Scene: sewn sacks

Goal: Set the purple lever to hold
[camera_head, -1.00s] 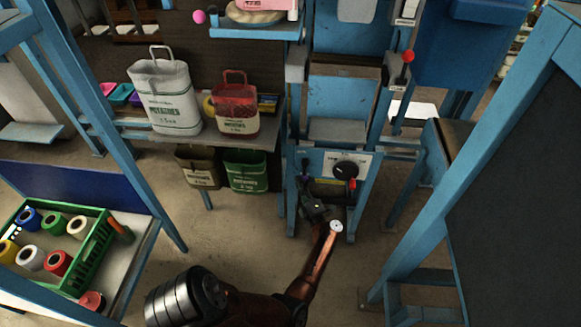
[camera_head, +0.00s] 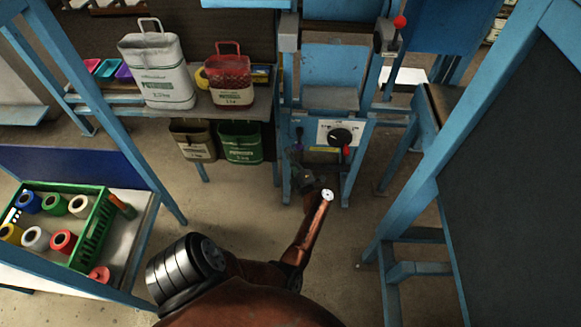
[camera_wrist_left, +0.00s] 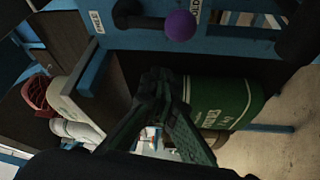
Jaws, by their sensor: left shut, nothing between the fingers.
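The purple lever (camera_wrist_left: 180,25) has a round purple knob on a black shaft, on a blue panel at the top of the left wrist view. A FREE label (camera_wrist_left: 96,21) is left of its black base. A partly cut-off label (camera_wrist_left: 195,11), apparently HOLD, is close beside the knob. In the head view the lever (camera_head: 299,132) is small on the left of the blue machine. My left gripper (camera_wrist_left: 160,78) is shut and empty, its fingertips below the knob and apparently apart from it. In the head view this gripper (camera_head: 297,155) is just below the lever. My right gripper is out of view.
A black dial (camera_head: 340,137) and a small red lever (camera_head: 346,150) are right of the purple lever. A green sack (camera_wrist_left: 222,104) hangs behind the fingers. A red-knobbed lever (camera_head: 400,22) is higher up. A green crate of spools (camera_head: 98,227) is at left.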

